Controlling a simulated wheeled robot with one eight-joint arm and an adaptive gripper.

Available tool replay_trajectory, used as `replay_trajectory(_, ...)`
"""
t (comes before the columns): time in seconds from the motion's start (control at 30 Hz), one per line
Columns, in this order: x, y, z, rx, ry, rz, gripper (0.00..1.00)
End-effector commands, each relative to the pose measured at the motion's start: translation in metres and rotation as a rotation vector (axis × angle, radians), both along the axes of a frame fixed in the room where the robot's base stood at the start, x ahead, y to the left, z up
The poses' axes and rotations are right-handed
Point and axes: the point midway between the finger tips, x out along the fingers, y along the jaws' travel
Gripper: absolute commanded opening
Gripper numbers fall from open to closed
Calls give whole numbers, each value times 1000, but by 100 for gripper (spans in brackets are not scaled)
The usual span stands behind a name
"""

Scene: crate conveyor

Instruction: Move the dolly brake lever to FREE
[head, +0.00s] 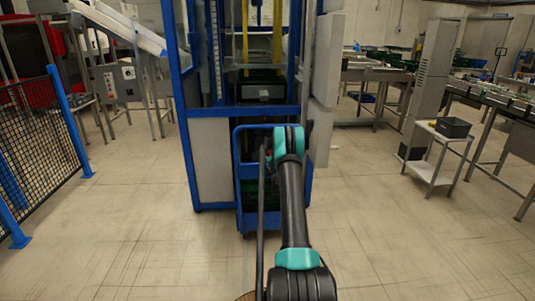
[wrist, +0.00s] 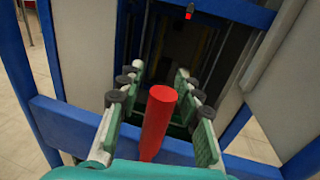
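The blue dolly (head: 241,185) stands at the foot of the tall blue-framed machine, straight ahead of me. In the wrist view a blue rail (wrist: 62,122) crosses behind my fingers and looks like part of the dolly. A red round bar, apparently the brake lever (wrist: 158,123), stands between my fingers. My gripper (wrist: 157,82) is open, with one finger on each side of the bar and a visible gap on both sides. The lever's lower end is hidden by my gripper body, and no FREE marking shows. In the head view my arm hides the gripper and lever.
The blue-framed machine (head: 174,100) rises behind the dolly, with pale panels (head: 327,60) at its right. A black mesh fence (head: 38,140) stands left. A small cart (head: 430,172) with a dark bin (head: 453,127) stands right. The floor on both sides is clear.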

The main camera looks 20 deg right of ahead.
Motion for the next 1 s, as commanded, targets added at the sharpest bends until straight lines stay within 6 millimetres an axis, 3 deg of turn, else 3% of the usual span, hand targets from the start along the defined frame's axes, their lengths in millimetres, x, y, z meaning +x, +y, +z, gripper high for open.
replay_trajectory(0.17,0,0,0,0,0,0,35)
replay_trajectory(0.47,0,0,0,0,0,0,0)
replay_trajectory(1.0,0,3,0,-19,6,1,0)
